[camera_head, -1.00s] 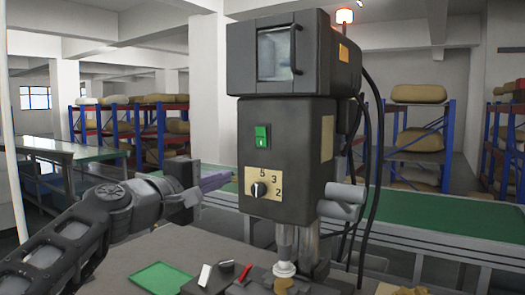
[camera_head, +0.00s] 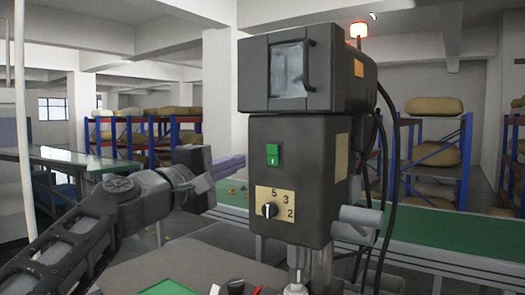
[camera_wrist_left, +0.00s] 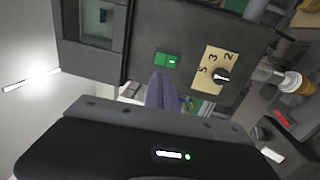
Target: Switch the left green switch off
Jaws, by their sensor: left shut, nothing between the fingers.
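The green switch (camera_head: 273,155) is on the front of the grey machine head (camera_head: 300,200), above a dial plate marked 5, 3, 2 (camera_head: 285,203). It has a small white mark on its lower part. My left gripper (camera_head: 240,162) has purple fingers that are shut and empty. It is just left of the machine, near the switch's height, with a gap in the head view. In the left wrist view the fingertips (camera_wrist_left: 162,76) appear close to the green switch (camera_wrist_left: 168,60); contact cannot be told. My right gripper is not in view.
The black dial knob (camera_head: 269,210) is just below the switch. A grey cylinder (camera_head: 357,224) juts out at the machine's right, with black cables behind. A green tray (camera_head: 165,288) lies on the table below. A green-topped conveyor (camera_head: 430,235) and shelves stand behind.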

